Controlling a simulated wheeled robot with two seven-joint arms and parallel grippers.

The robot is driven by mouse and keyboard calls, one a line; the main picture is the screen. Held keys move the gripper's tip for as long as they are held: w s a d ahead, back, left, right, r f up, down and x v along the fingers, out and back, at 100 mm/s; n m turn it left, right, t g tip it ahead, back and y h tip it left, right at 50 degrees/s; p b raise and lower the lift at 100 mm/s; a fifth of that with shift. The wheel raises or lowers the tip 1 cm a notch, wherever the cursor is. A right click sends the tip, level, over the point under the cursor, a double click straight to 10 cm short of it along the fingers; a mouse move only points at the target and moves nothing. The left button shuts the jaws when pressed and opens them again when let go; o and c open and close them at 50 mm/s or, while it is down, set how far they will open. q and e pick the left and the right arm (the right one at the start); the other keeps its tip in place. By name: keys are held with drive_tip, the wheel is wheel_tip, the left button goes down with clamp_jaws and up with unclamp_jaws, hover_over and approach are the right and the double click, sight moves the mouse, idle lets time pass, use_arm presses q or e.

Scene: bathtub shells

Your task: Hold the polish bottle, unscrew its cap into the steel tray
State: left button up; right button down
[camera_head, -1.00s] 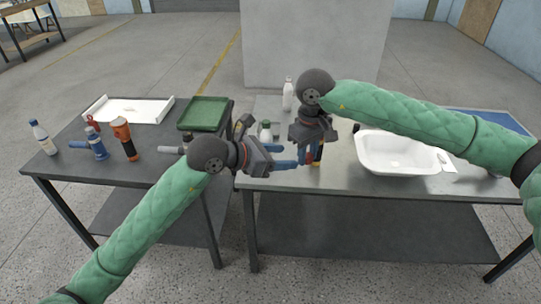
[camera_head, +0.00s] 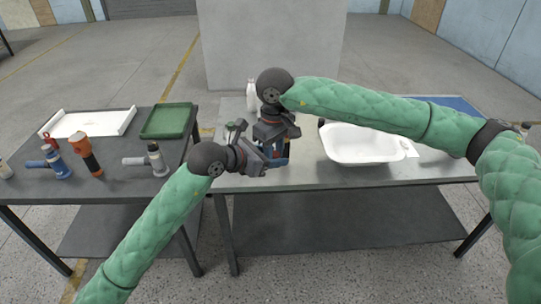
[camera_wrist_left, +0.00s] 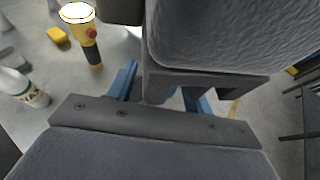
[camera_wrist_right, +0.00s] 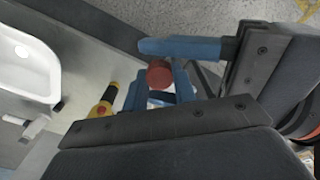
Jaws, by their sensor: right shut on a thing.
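My right gripper (camera_wrist_right: 156,90) is shut on a bottle with a red-brown cap (camera_wrist_right: 160,73). The bottle's pale body is mostly hidden between the blue fingers. In the head view my right gripper (camera_head: 275,148) points down above the right-hand table. My left gripper (camera_wrist_left: 160,92) comes in from the side, its two blue fingers apart. In the right wrist view one left finger lies just beyond the cap; I cannot tell whether it touches. I cannot make out a steel tray.
A white basin (camera_head: 365,158) stands on the right-hand table. The left table holds a green tray (camera_head: 167,120), a white tray (camera_head: 115,122), an orange torch (camera_head: 86,153) and other tools.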

use_arm(q)
drive_tip(key=c, duration=0.9)
drive_tip(key=shift+o, duration=0.2)
drive_tip(key=shift+s, duration=0.1)
use_arm(e)
drive_tip(key=c, duration=1.1)
unclamp_jaws()
drive_tip(key=shift+o, duration=0.2)
drive_tip(key=shift+w, duration=0.1)
drive_tip(key=shift+r, duration=0.1)
